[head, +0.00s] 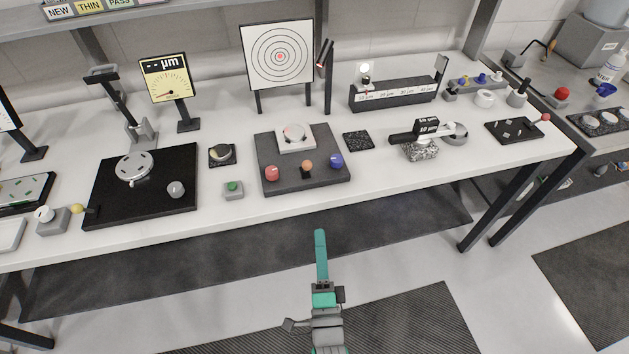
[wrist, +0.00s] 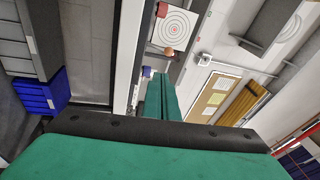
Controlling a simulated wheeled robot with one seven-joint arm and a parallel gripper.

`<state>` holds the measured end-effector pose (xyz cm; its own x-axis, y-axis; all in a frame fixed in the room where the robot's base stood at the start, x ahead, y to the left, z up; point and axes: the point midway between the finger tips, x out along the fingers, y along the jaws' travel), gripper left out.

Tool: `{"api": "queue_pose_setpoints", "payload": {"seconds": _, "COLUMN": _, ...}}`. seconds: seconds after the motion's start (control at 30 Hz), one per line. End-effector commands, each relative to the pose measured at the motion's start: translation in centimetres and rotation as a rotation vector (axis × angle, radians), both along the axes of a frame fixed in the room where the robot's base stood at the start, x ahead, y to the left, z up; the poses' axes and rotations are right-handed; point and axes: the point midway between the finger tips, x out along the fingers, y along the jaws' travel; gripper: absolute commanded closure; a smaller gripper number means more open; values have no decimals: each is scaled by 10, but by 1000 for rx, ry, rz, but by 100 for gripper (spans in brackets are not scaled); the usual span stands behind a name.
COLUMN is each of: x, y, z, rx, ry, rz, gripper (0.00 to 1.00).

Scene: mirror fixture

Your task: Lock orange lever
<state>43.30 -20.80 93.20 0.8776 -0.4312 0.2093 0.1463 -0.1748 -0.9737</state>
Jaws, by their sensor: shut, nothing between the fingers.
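The mirror fixture is a dark grey plate (head: 268,157) on the white bench, with a round mirror on a light mount (head: 295,136) at its back. Along its front are a red knob (head: 271,173), a small orange lever (head: 307,166) in the middle and a blue knob (head: 336,160). In the wrist view the orange lever (wrist: 169,52) shows as a rounded orange end beyond my fingers. My gripper (head: 320,236) is green, shut and empty, in front of the bench edge and apart from the fixture. It fills the lower wrist view (wrist: 161,84).
A target board (head: 280,56) stands behind the fixture. A green-button box (head: 233,189) is left of it, and a black speckled tile (head: 358,140) is right. A black plate (head: 110,205) with a round stage lies further left.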

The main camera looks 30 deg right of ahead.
Motion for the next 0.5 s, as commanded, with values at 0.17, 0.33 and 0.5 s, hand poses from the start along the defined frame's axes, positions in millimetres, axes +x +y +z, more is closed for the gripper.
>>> {"api": "queue_pose_setpoints", "payload": {"seconds": 0.17, "x": 10, "y": -23, "z": 13, "rx": 86, "ry": -83, "rz": -10, "gripper": 100}}
{"api": "queue_pose_setpoints", "payload": {"seconds": 0.33, "x": 11, "y": -29, "z": 16, "rx": 111, "ry": -104, "rz": -13, "gripper": 100}}
{"api": "queue_pose_setpoints", "payload": {"seconds": 0.5, "x": 11, "y": -29, "z": 16, "rx": 110, "ry": -103, "rz": -12, "gripper": 100}}
